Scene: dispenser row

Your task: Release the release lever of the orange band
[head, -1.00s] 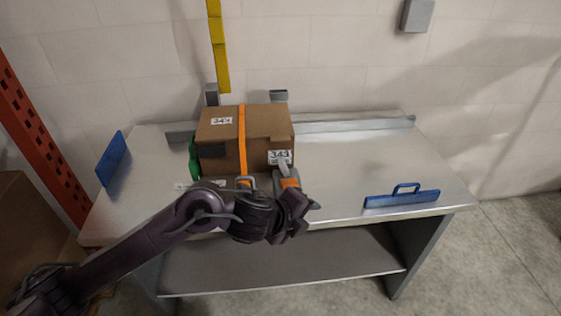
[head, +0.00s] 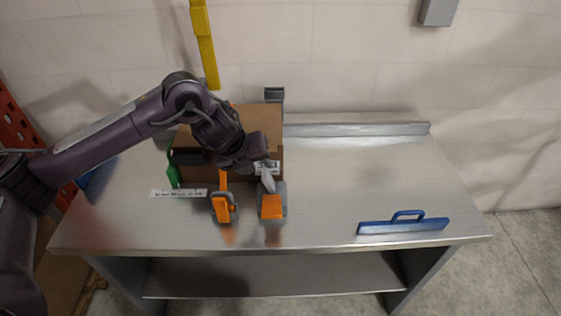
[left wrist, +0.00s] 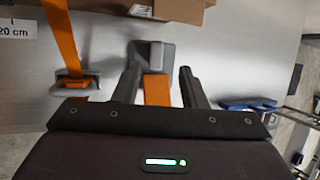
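A brown cardboard box (head: 262,118) stands at the back of the steel bench, partly hidden by my left arm. The orange band (head: 223,180) runs down its front to an orange buckle (head: 224,208); the band also shows in the left wrist view (left wrist: 62,38). Right of it is a grey fixture with an orange pad (head: 271,208) and a pale lever piece (head: 267,180). My left gripper (head: 266,166) is above and behind this fixture, near the box front. In the left wrist view its fingers (left wrist: 160,85) are wide apart and empty, with the orange pad between them. Contact cannot be told.
A blue handled bar (head: 403,226) lies at the bench's right front. A green item (head: 173,176) is at the box's left, and a white printed strip (head: 179,193) lies before it. A metal rail (head: 356,130) runs along the back. The bench's right middle is clear.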

